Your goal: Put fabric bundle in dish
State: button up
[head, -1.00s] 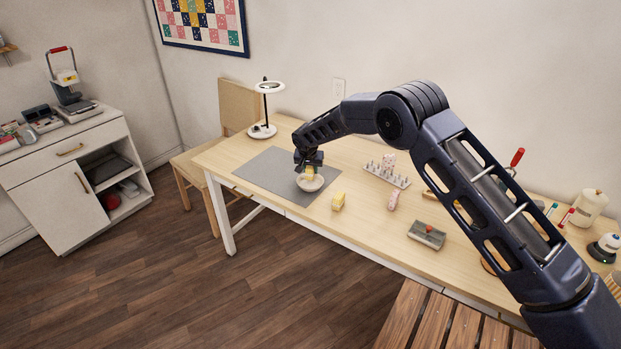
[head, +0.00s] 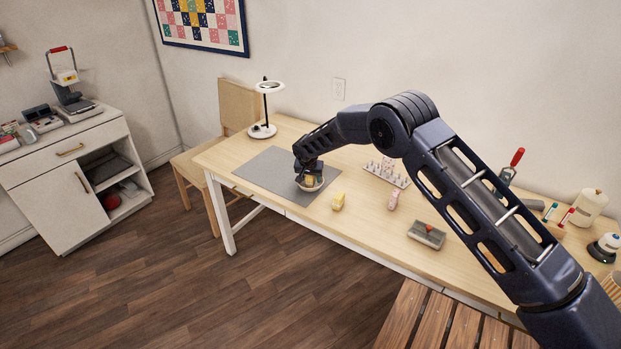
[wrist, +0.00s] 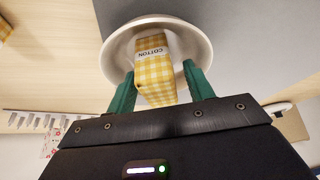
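The fabric bundle (wrist: 155,75), yellow-and-white gingham with a "COTTON" band, sits inside the round cream dish (wrist: 117,50) in the wrist view. In the head view the bundle (head: 309,181) shows partly under my gripper, within the dish (head: 300,187) on the grey mat. My gripper (wrist: 159,66) has its green fingers on either side of the bundle, with a narrow gap showing, clearest on the right. It is open around the bundle, with the fingertips over the dish. In the head view my gripper (head: 308,174) is low over the dish.
A second yellow bundle (head: 338,201) and a pink bundle (head: 393,200) lie right of the grey mat (head: 270,165). A spool rack (head: 386,173) stands behind them, a grey block with a red knob (head: 427,234) nearer. A ring lamp (head: 268,88) stands at the back left.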

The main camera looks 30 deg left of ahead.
jog(key=shift+r, duration=0.1)
jog(key=v, duration=1.2)
